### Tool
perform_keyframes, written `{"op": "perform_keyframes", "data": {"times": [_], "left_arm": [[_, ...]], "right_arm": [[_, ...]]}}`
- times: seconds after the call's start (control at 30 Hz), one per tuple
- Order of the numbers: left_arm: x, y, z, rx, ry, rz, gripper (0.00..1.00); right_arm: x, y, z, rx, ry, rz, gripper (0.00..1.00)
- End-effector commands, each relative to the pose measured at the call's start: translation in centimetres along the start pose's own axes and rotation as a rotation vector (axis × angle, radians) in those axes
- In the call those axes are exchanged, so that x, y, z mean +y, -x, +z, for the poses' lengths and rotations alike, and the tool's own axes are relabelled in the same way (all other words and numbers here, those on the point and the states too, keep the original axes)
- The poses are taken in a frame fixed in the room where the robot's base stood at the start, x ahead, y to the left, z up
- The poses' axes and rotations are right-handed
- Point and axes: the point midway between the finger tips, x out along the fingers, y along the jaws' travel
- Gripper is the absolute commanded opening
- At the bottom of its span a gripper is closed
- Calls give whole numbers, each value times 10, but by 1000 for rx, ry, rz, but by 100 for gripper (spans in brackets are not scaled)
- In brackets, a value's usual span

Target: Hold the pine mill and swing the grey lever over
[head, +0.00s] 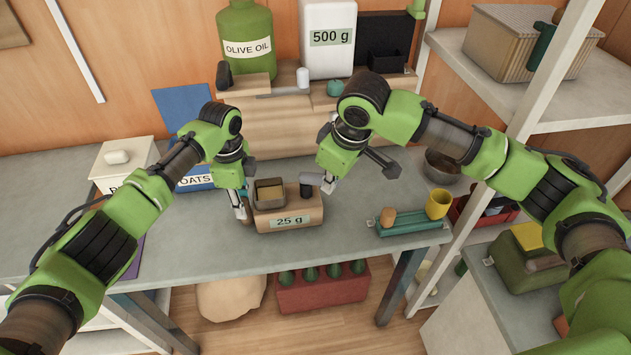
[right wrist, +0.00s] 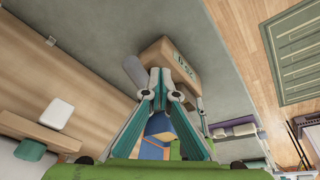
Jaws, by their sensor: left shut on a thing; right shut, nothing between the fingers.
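The pine mill (head: 268,223) is a light wooden block with a "25 g" label and a square metal hopper on top, standing near the table's front edge. My left gripper (head: 241,212) is shut on its left end.
A green tray (head: 412,224) with a yellow cup (head: 438,203) stands to the right. Behind are a stepped wooden stand (head: 270,120), an olive oil jug (head: 245,40) and a 500 g canister (head: 328,55). The tabletop before the stand is mostly clear.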

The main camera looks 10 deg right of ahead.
Motion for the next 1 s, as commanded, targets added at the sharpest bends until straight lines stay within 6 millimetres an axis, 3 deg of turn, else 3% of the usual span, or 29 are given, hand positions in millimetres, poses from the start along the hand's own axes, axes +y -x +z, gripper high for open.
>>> {"op": "perform_keyframes", "data": {"times": [0.1,0.33,1.0], "left_arm": [[0,-1,0,0,1,1,0],[0,-1,0,0,2,1,0],[0,-1,0,0,1,0,0]], "right_arm": [[-3,-18,5,-2,0,-3,0],[-5,-38,11,-1,0,-2,0],[-5,-44,12,1,0,0,0]]}}
